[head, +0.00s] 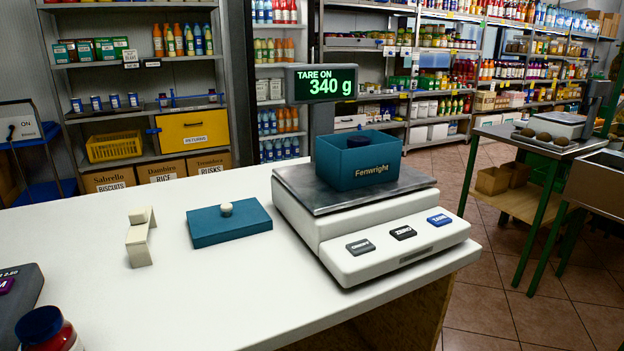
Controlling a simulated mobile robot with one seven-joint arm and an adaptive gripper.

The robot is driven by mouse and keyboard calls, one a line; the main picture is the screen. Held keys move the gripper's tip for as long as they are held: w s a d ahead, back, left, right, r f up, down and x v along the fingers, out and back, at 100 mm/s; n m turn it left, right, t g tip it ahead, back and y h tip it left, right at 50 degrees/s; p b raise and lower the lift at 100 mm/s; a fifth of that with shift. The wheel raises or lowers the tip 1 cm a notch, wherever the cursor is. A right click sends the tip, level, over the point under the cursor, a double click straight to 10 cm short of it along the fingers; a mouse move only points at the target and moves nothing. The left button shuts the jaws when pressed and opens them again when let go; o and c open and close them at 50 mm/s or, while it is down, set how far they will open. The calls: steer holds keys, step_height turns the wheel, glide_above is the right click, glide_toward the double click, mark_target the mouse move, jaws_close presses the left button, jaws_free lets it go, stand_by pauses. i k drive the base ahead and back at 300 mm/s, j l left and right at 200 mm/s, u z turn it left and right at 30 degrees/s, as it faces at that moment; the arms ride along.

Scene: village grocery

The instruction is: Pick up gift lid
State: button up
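The gift lid (215,224) is a flat teal rectangular lid with a round whitish knob (226,208) on top. It lies on the white counter (200,305), left of the scale. The matching teal gift box (358,165), marked "Fenwright", stands open-topped on the metal pan of the scale (372,238). The scale display (321,84) reads "TARE ON 340 g". My gripper is not in the head view.
A small cream-coloured stand (140,238) is left of the lid. A jar with a dark blue cap (45,328) and a dark device (15,292) are at the front left. The counter in front of the lid is clear.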

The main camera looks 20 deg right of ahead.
mark_target(224, 222)
steer(key=l+u, duration=0.1)
steer(key=l, duration=0.6)
steer(key=i+l, duration=0.1)
steer(key=l, duration=0.3)
steer(key=l+u, duration=0.1)
steer(key=l, duration=0.3)
steer(key=i+l, duration=0.15)
steer(key=l, duration=0.25)
steer(key=i+l, duration=0.1)
steer(key=i, duration=0.6)
steer(key=j+u, duration=0.05)
